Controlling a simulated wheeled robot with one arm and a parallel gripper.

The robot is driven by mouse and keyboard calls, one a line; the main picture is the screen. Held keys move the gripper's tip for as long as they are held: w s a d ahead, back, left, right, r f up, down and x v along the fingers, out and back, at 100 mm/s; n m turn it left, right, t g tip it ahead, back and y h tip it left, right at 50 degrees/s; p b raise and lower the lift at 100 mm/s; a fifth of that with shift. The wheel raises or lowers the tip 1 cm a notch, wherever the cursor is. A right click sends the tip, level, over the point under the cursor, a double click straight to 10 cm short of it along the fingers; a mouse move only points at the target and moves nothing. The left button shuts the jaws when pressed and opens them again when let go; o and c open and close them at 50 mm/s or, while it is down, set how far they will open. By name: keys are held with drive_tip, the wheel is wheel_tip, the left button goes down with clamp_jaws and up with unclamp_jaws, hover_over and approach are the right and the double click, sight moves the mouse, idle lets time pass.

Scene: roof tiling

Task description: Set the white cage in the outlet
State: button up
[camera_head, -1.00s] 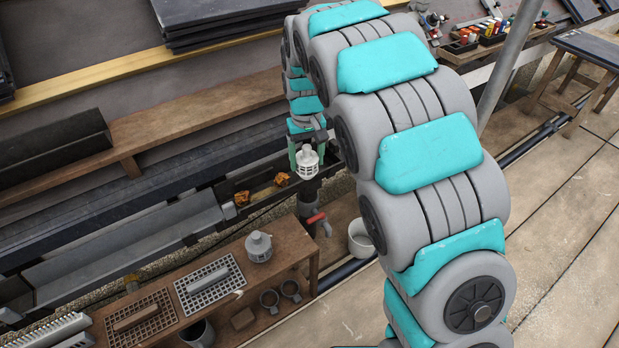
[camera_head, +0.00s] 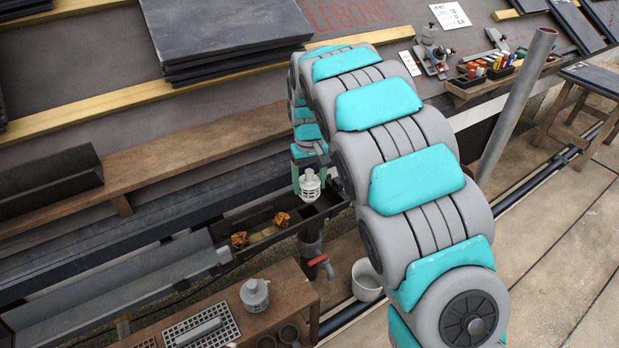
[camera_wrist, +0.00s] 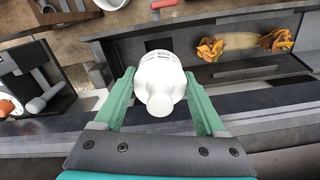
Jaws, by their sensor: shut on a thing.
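The white cage (camera_head: 310,186) is upright in my gripper (camera_head: 310,180). Its slotted part points down and its rounded top faces the wrist camera. My gripper is shut on it, with a green finger on either side. In the wrist view the cage (camera_wrist: 160,80) sits between the fingers (camera_wrist: 161,98). In the head view the cage appears above the dark outlet box (camera_head: 311,218) at the right end of the gutter; the gap between them is hard to judge.
Orange-brown leaf clumps (camera_head: 239,239) (camera_head: 282,219) lie in the gutter left of the outlet. A red-handled valve (camera_head: 318,260) is on the pipe below. A grey cage (camera_head: 254,294) stands on the wooden bench (camera_head: 290,283). A white bucket (camera_head: 366,280) stands nearby.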

sight(309, 202)
drive_tip(key=shift+f+b, duration=0.75)
drive_tip(key=shift+f, duration=2.95)
drive_tip(key=o, duration=1.3)
drive_tip(key=shift+r+p, duration=1.15)
drive_tip(key=shift+r, duration=3.3)
